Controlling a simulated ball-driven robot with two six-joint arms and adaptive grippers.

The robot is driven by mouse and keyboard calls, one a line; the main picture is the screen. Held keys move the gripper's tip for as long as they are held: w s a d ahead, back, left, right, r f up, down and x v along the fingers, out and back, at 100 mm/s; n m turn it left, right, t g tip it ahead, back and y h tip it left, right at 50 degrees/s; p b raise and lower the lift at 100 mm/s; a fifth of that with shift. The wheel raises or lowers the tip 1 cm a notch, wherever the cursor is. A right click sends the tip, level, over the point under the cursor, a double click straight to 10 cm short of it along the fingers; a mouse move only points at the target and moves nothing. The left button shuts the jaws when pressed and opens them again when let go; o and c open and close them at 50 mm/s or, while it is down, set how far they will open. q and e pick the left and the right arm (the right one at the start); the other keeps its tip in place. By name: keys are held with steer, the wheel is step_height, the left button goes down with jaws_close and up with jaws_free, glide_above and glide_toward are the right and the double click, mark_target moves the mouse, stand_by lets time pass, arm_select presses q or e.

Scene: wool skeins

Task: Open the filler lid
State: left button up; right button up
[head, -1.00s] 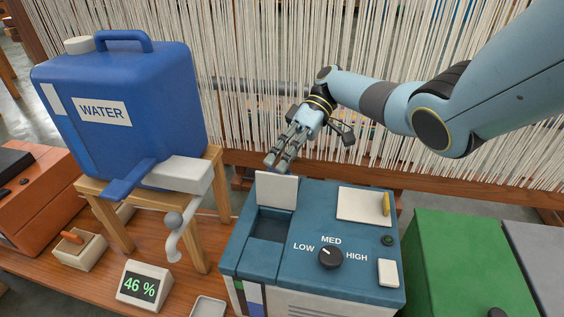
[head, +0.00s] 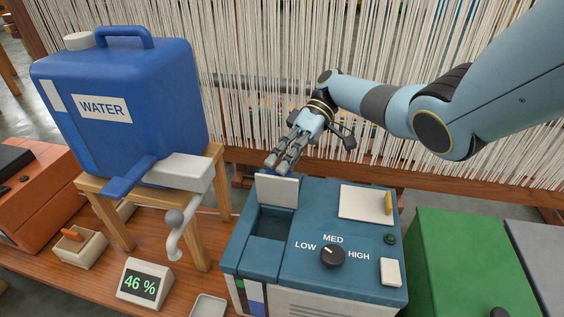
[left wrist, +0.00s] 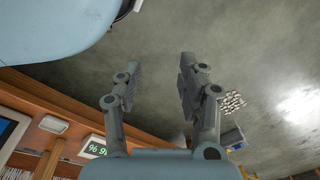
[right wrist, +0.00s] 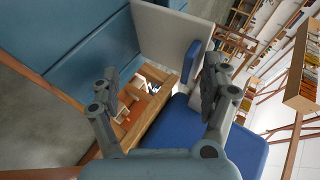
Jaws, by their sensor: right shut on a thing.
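The blue-green machine (head: 330,215) has a dark filler opening (head: 270,222) at its left. The pale filler lid (head: 278,190) stands upright at the back edge of that opening, and its flat face also shows in the right wrist view (right wrist: 168,42). My right gripper (head: 275,166) is at the top edge of the lid, fingers pointing down to the left. It is shut on the lid, though the contact is hard to make out and its fingers look well apart in the right wrist view (right wrist: 160,95). My left gripper (left wrist: 162,85) is open and empty, over bare floor.
A blue water tank (head: 125,125) stands on a wooden stand (head: 205,238) to the left of the machine. A display reading 46 % (head: 143,284) sits in front. A green box (head: 460,265) is at the right. Hanging loom threads (head: 240,60) stretch behind my right arm.

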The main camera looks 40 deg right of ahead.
steer(key=shift+s+d, duration=0.1)
steer(key=shift+c, duration=0.9)
steer(key=shift+d+f, duration=0.15)
steer(key=shift+d, duration=0.2)
steer(key=shift+c, duration=0.3)
steer(key=shift+w+d+f+b, duration=0.1)
steer(key=shift+w+d+b, duration=0.3)
steer(key=shift+d+b, duration=0.5)
steer(key=shift+c, duration=1.2)
steer(key=shift+w+d+b, duration=0.15)
steer(key=shift+d+b, duration=0.25)
steer(key=shift+d, duration=0.2)
steer(key=shift+w+d+b, duration=0.15)
steer(key=shift+d+b, duration=0.25)
steer(key=shift+d, duration=0.2)
arm_select(q)
steer(key=w+d+r+t+b, duration=0.2)
steer(key=w+r, duration=0.3)
steer(key=r, duration=0.3)
steer(key=shift+w+d+t+h+b, duration=0.15)
steer(key=shift+d+t+h+b, duration=0.15)
steer(key=shift+d+h+b, duration=0.25)
arm_select(e)
steer(key=w+d+r, duration=0.1)
steer(key=w+d, duration=0.1)
steer(key=d, duration=0.5)
steer(key=shift+w, duration=0.35)
